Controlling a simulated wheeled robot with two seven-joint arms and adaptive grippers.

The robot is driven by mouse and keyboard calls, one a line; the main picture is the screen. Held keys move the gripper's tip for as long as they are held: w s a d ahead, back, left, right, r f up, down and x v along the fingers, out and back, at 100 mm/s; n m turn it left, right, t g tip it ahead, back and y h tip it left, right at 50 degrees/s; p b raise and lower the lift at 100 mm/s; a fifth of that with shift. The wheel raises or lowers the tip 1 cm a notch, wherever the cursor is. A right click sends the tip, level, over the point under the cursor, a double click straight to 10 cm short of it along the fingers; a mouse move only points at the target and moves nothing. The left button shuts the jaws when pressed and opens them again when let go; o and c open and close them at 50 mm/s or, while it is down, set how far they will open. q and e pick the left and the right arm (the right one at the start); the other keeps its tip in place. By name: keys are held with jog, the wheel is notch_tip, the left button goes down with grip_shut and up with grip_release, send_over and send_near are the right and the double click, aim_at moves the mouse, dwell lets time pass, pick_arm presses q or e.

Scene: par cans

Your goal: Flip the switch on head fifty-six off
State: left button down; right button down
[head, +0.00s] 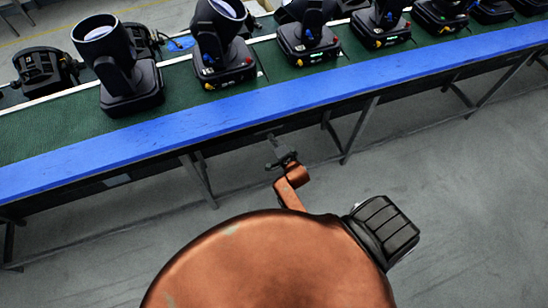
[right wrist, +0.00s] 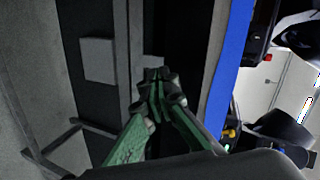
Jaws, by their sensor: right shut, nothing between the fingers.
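Several black moving-head lights stand in a row on a green belt, among them one at the left (head: 130,85), one beside it (head: 225,65) and one further right (head: 308,45). No number is readable, so I cannot tell which is head fifty-six. Small red, yellow, blue and green parts show on some bases; I cannot make out a switch position. A small red part (right wrist: 267,57) shows on a base in the right wrist view. My right gripper (head: 272,140) is shut and empty, in front of the blue edge and apart from the lights. Its fingertips meet in the wrist view (right wrist: 158,78). My left gripper is out of view.
A blue rail (head: 200,125) runs along the belt's near edge, between my right gripper and the lights. Thin metal legs (head: 362,130) stand below it. The grey floor (head: 480,190) at the right is clear. A dark lamp body (head: 45,68) lies at the far left.

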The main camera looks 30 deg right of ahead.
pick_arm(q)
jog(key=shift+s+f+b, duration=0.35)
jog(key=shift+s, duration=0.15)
pick_arm(e)
jog(key=s+a+f+n+g, duration=0.1)
jog(key=s+f+n, duration=0.1)
jog(key=f, duration=0.7)
jog(key=shift+s+a+g+y, duration=0.3)
jog(key=shift+s, duration=0.5)
